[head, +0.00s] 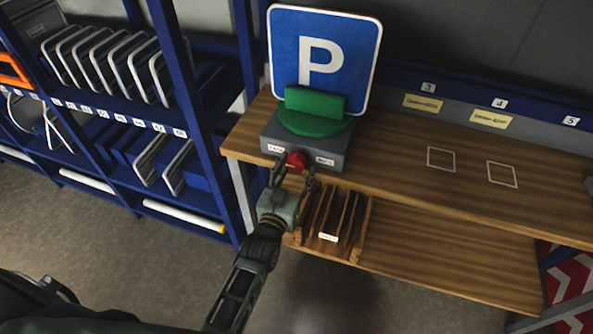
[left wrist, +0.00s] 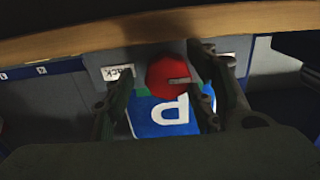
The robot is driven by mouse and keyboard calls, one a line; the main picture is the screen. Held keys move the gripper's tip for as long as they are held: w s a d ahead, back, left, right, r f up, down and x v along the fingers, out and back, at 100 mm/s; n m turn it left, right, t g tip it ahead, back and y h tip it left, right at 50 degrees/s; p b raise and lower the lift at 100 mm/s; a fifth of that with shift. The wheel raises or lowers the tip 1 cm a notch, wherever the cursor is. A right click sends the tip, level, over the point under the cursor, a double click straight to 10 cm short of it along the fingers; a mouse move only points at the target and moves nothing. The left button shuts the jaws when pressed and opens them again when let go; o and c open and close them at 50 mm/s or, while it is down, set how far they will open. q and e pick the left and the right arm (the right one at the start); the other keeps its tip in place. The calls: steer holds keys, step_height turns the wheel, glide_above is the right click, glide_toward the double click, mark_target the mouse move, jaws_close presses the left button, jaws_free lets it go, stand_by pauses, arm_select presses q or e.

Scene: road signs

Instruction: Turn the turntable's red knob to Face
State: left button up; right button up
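The turntable is a grey box (head: 335,155) on the wooden bench, with a green disc and clamp (head: 313,112) holding a blue P sign (head: 345,55) upright. Its red knob (head: 297,160) is on the front, between two white labels. My left gripper (head: 293,177) is open in front of the knob, which shows between its fingers. In the left wrist view the red knob (left wrist: 166,76) has a pale pointer directed right, away from the label (left wrist: 117,73) that seems to read Back. The other label (left wrist: 227,60) is partly hidden by a finger. My right gripper is out of view.
A wooden slotted rack (head: 327,237) stands under the bench top (head: 400,165), close to my left gripper. A blue shelf (head: 110,110) with frames stands at left. The bench right of the turntable is clear, with white outlined squares (head: 441,159).

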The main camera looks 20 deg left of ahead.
arm_select(q)
steer(key=shift+s+a+r, duration=0.1)
steer(key=s, duration=1.1)
steer(key=shift+s+a, duration=0.15)
steer(key=shift+s, duration=0.25)
steer(key=s+d+f+g, duration=0.1)
steer(key=s+f+g, duration=0.25)
steer(key=f, duration=0.65)
steer(key=s+f+m+g+h, duration=0.15)
steer(key=s+f, duration=0.35)
steer(key=f, duration=0.6)
steer(key=s+d+f+g+y, duration=0.1)
steer(key=s+f+g, duration=0.3)
steer(key=f, duration=0.6)
steer(key=s+a+f+g, duration=0.2)
steer(key=s+f, duration=0.3)
steer(key=s, duration=0.3)
steer(key=s+a+f+g, duration=0.3)
steer(key=s+f, duration=0.3)
steer(key=s, duration=0.3)
steer(key=s+a+f+g+y, duration=0.1)
steer(key=s+a+f+g, duration=0.2)
steer(key=s+f, duration=0.2)
steer(key=s, duration=0.3)
steer(key=shift+s+a+f, duration=0.3)
steer(key=shift+s+a, duration=0.05)
steer(key=shift+a, duration=0.05)
steer(key=shift+m, duration=0.25)
steer(key=shift+c, duration=0.2)
